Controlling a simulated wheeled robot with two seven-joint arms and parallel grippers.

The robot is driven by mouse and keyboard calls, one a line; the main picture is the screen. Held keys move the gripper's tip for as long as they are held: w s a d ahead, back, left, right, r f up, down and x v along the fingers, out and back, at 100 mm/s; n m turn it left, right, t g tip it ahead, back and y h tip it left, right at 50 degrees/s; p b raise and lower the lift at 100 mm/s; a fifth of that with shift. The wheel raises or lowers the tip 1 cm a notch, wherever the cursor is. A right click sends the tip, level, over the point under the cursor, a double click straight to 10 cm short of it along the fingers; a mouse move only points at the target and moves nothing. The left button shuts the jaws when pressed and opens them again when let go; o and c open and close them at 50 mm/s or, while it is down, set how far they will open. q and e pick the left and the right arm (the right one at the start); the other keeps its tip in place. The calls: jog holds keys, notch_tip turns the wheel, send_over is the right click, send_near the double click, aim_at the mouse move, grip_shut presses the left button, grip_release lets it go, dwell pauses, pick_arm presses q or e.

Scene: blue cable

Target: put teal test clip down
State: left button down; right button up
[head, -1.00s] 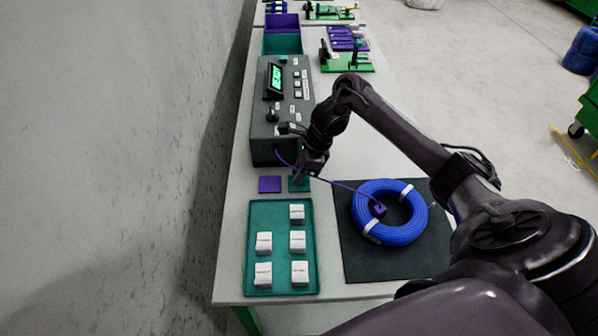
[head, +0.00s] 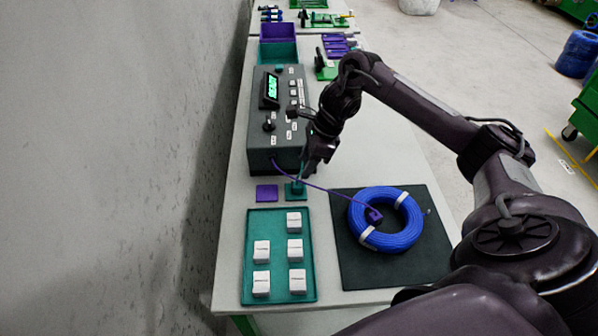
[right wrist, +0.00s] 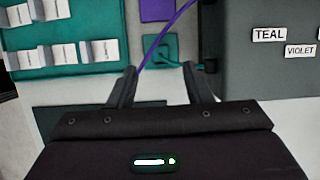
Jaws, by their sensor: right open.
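The teal test clip (head: 297,187) rests on the small teal square pad (head: 290,196) in front of the tester box. In the right wrist view the teal clip (right wrist: 163,56) lies on the pad with its teal lead running toward the box. My right gripper (head: 308,172) is open and empty, just above and behind the clip; in the right wrist view its two fingers (right wrist: 163,70) stand apart on either side of it. The violet clip (head: 374,215) sits on the blue cable coil (head: 405,235), its violet lead (head: 325,189) running to the box. My left gripper is out of view.
The grey tester box (head: 262,135) with a lit display stands behind the pads. A bare violet pad (head: 266,193) lies left of the teal one. A teal tray (head: 252,225) with several white blocks is in front. The coil lies on a dark mat (head: 365,275).

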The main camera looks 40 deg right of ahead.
jog(key=v, duration=0.4)
jog(key=shift+p, duration=0.3)
